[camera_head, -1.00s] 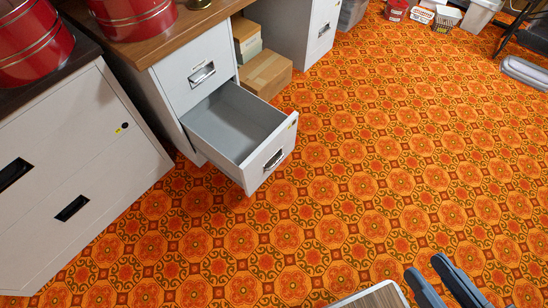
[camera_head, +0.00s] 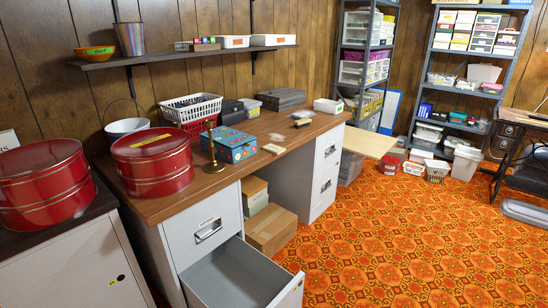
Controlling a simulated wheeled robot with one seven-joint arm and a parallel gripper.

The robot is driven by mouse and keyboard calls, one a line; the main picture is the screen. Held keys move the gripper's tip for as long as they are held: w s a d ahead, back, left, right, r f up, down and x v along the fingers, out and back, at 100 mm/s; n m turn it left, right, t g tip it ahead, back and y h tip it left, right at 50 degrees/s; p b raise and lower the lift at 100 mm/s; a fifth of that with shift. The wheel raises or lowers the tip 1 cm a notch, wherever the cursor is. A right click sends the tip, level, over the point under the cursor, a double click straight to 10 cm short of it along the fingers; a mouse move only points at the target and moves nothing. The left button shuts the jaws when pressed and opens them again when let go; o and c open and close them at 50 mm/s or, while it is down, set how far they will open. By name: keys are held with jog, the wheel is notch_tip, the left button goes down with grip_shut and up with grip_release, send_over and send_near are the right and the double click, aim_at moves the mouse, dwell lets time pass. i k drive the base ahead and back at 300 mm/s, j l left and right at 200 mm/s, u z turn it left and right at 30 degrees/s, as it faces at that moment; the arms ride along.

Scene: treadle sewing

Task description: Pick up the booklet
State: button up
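I cannot pick out the booklet for certain. A small flat cream item (camera_head: 273,149) lies on the wooden desk top (camera_head: 180,203), near its front edge and right of the blue patterned box; it is too small to tell whether it is the booklet. Other small items (camera_head: 302,117) lie farther back on the desk. My gripper is not in view now.
The desk's lower drawer (camera_head: 240,277) stands open into the room. Red round tins (camera_head: 152,160), a brass candlestick (camera_head: 212,150) and a blue patterned box (camera_head: 229,143) stand at the left. Cardboard boxes (camera_head: 271,230) sit under the desk. Orange patterned floor (camera_head: 420,250) is clear at the right.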

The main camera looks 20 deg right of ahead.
aim_at(272, 148)
jog(key=i+l+z, duration=0.15)
jog(key=i+l, duration=0.2)
jog(key=i+l+z, duration=0.1)
jog(key=i+l, duration=0.15)
jog(key=i, duration=0.3)
jog(key=i+l+z, duration=0.15)
jog(key=i, duration=0.35)
jog(key=i+l+z, duration=0.1)
jog(key=i+l, duration=0.15)
jog(key=i, duration=0.2)
jog(key=i+l+z, duration=0.15)
jog(key=i, duration=0.35)
